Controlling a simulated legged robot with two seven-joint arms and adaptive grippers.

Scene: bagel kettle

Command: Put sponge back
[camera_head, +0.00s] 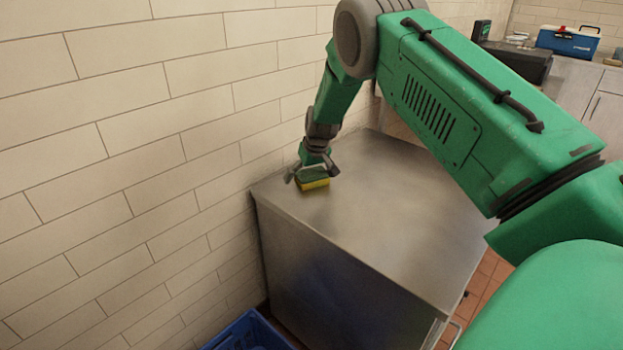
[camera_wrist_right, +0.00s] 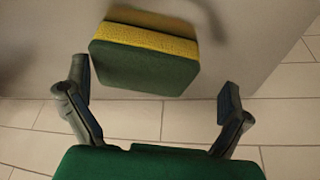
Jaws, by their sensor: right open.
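The sponge (camera_head: 314,184), yellow with a dark green side, lies on the metal counter (camera_head: 385,215) near its back left corner, close to the tiled wall. My right gripper (camera_head: 314,176) is above and around it in the head view. In the right wrist view the sponge (camera_wrist_right: 146,60) shows whole, just beyond and between the fingertips of the open right gripper (camera_wrist_right: 155,92). No finger visibly touches it there. My left gripper is not in view.
A tiled wall (camera_head: 140,120) runs along the left of the counter. A blue crate (camera_head: 247,333) stands on the floor below. A blue and white box (camera_head: 568,40) sits on another counter at the back right. The counter's middle is clear.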

